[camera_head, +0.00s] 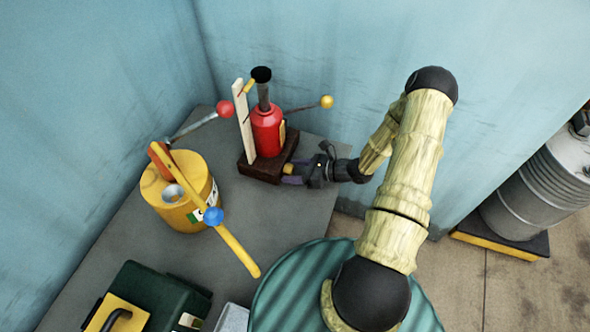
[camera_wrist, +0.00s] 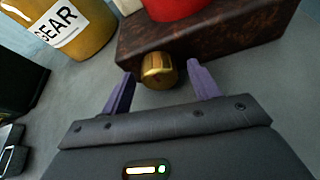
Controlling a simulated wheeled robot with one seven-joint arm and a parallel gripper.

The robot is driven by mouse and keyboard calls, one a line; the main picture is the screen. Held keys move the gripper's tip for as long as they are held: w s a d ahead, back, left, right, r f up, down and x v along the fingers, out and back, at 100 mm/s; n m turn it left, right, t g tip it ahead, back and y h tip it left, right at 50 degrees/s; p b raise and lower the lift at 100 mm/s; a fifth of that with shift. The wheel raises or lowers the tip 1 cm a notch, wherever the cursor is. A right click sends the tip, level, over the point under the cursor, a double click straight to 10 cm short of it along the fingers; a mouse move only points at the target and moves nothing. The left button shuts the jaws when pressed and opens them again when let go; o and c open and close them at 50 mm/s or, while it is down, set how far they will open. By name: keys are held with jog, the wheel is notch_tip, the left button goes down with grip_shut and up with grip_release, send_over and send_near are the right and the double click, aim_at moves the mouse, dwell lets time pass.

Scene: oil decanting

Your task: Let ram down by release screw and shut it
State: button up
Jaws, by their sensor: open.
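The red bottle jack (camera_head: 267,130) stands upright on a dark brown base block (camera_head: 262,168) near the back wall. Its dark ram (camera_head: 263,95) sticks up from the top with a black cap. A white upright board (camera_head: 244,120) stands at its left, and a lever with a yellow knob (camera_head: 326,102) reaches right. The brass release screw (camera_wrist: 158,70) sticks out of the block's near face in the wrist view. My gripper (camera_wrist: 160,85) is open, with its purple fingers on either side of the screw, apart from it. The gripper also shows beside the block in the head view (camera_head: 291,174).
A yellow drum (camera_head: 180,200) marked GEAR, with a crank and red and blue knobs, stands left on the grey bench (camera_head: 285,222). A dark green case (camera_head: 150,293) is at the front left.

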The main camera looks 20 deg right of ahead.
jog(key=c, duration=1)
jog(key=shift+m+g+y, duration=0.4)
jog(key=shift+m+y, duration=0.1)
jog(key=shift+m, duration=0.5)
jog(key=o, duration=1)
jog(key=shift+d, duration=0.1)
jog(key=b+v, duration=0.3)
jog(key=v, duration=1.4)
jog(key=shift+d, duration=0.15)
